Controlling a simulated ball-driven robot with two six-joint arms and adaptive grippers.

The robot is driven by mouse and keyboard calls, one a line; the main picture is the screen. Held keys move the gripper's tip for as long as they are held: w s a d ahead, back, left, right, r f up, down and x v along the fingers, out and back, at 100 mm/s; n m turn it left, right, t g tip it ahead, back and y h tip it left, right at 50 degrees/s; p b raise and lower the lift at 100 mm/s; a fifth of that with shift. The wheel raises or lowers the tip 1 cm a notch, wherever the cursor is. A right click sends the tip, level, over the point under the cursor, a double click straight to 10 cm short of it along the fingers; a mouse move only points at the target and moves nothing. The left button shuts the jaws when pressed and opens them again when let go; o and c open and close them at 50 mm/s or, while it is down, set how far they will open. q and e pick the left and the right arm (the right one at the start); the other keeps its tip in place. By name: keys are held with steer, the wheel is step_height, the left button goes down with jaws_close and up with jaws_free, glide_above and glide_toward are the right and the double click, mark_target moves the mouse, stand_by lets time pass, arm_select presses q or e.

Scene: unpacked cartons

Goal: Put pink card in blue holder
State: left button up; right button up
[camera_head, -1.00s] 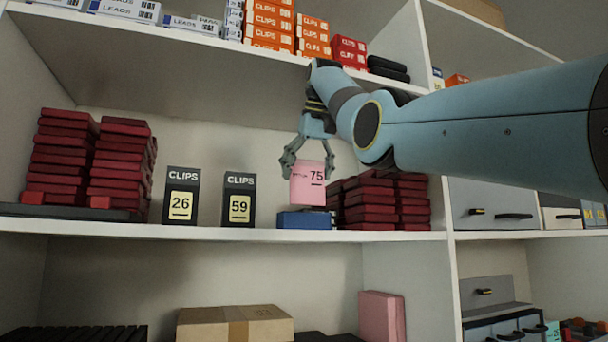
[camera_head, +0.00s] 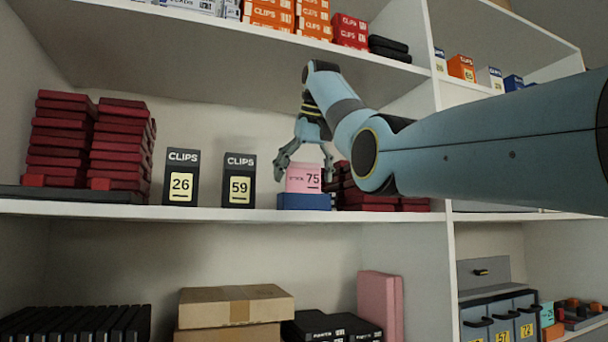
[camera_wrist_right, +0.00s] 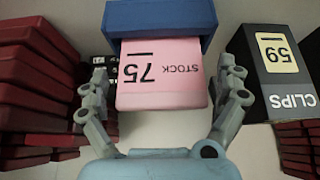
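The pink card (camera_head: 304,179), marked 75, stands upright in the blue holder (camera_head: 304,202) on the middle shelf. Its lower edge is hidden by the holder's front. In the right wrist view the card (camera_wrist_right: 160,75) reads upside down and its far end meets the blue holder (camera_wrist_right: 160,17). My right gripper (camera_head: 304,170) is around the top of the card. In the right wrist view its fingers (camera_wrist_right: 166,88) are spread, with a gap on each side of the card. My left gripper is not in view.
Two black CLIPS boxes, marked 26 (camera_head: 181,178) and 59 (camera_head: 239,181), stand left of the holder. Dark red stacks stand close on its right (camera_head: 372,195) and far left (camera_head: 122,145). The upper shelf (camera_head: 230,35) is above my right arm.

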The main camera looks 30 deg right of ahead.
steer(key=shift+r, duration=0.25)
steer(key=b+v, duration=0.3)
steer(key=v, duration=0.9)
steer(key=shift+f, duration=0.15)
